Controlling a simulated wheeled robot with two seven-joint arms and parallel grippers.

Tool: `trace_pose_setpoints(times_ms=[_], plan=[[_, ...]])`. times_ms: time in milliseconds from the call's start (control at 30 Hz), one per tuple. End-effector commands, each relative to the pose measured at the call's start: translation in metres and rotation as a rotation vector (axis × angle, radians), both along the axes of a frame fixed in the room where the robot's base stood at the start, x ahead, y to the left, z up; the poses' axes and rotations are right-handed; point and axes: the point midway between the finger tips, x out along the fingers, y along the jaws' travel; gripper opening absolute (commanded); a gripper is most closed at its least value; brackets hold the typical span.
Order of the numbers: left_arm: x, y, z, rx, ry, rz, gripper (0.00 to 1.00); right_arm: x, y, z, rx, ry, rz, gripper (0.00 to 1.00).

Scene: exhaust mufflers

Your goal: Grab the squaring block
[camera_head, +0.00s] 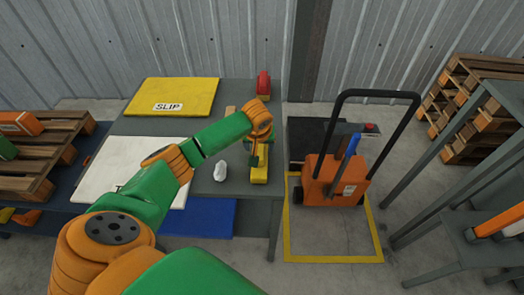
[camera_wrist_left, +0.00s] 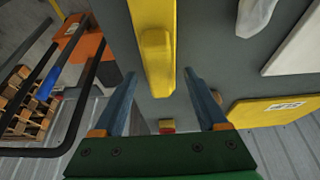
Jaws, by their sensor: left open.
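A yellow block (camera_head: 259,176), which looks like the squaring block, lies on the grey table near its right edge. In the left wrist view this yellow block (camera_wrist_left: 154,45) is a long bar with a raised, rounded part on top. My left gripper (camera_head: 258,158) is above the block's far end and partly hides it. In the left wrist view the two fingers of my left gripper (camera_wrist_left: 160,73) are apart, one on each side of the block's near end, with nothing held. I cannot tell whether they touch it. My right gripper is not in view.
A crumpled white lump (camera_head: 220,171) lies left of the block. A red object (camera_head: 263,84) stands at the table's back edge. A yellow mat (camera_head: 172,95) marked SLIP and a white board (camera_head: 120,165) lie further left. An orange cart (camera_head: 336,180) stands beyond the table's right edge.

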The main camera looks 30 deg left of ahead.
Motion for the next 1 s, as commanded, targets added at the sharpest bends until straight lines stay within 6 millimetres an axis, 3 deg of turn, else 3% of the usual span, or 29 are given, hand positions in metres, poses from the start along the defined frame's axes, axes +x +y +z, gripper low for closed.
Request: trace_pose_setpoints(times_ms=[167,1000], plan=[[0.007,0.004,-0.023,0.001,-0.001,-0.001,0.75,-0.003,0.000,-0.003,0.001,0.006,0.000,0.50],[0.008,0.004,-0.028,0.001,-0.002,-0.003,0.75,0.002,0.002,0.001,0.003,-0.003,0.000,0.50]])
